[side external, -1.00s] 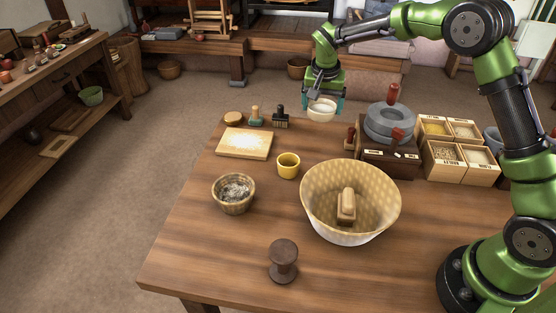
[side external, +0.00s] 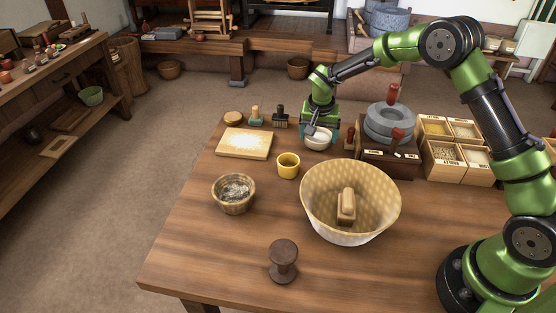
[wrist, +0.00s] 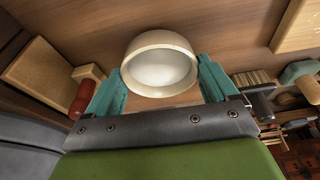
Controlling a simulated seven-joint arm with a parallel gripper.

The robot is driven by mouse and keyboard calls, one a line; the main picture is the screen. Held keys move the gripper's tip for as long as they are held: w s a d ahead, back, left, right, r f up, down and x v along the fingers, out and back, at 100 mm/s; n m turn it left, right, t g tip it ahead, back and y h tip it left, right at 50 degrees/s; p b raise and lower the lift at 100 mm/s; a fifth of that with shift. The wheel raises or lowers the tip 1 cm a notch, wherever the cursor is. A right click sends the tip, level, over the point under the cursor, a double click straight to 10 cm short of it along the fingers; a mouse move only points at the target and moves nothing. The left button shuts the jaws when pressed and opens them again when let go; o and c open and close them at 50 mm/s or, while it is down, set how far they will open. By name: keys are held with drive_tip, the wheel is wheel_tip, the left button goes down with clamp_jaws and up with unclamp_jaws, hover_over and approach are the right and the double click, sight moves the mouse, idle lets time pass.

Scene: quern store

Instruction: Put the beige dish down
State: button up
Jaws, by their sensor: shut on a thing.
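The beige dish (side external: 318,141) is a small round bowl with a pale inside, upright near the back edge of the table (side external: 215,255). My gripper (side external: 319,133) is shut on it, with its teal fingers on either side. In the wrist view, the dish (wrist: 160,62) sits between the two fingertips (wrist: 160,75), with table wood behind it. The dish is at or just above the tabletop; I cannot tell whether its base touches.
The stone quern (side external: 388,122) on its dark base and a red-handled tool (side external: 350,138) stand close on the right. A yellow cup (side external: 288,166) and large basket (side external: 350,210) are in front. The front left tabletop is clear.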

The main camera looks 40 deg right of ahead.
drive_tip(key=o, duration=0.9)
drive_tip(key=shift+f, duration=0.15)
drive_tip(key=s+a+r+n, duration=0.1)
drive_tip(key=s+r, duration=0.2)
drive_tip(key=r, duration=0.4)
drive_tip(key=s+a+r+t+y, duration=0.1)
drive_tip(key=s+a+r, duration=0.15)
drive_tip(key=r, duration=0.35)
drive_tip(key=s+r+n, duration=0.1)
drive_tip(key=s+r, duration=0.3)
drive_tip(key=r, duration=0.3)
drive_tip(key=shift+s+a+r+n+t+y, duration=0.5)
drive_tip(key=shift+s+a+n+t+y, duration=0.15)
drive_tip(key=shift+s, duration=2.8)
drive_tip(key=shift+s+a+r+n+t+y, duration=0.55)
drive_tip(key=shift+s+a+t, duration=0.15)
drive_tip(key=shift+s, duration=2.8)
drive_tip(key=shift+s+a+r+n+t+y, duration=0.5)
drive_tip(key=shift+s+a+n+t, duration=0.15)
drive_tip(key=shift+s, duration=2.8)
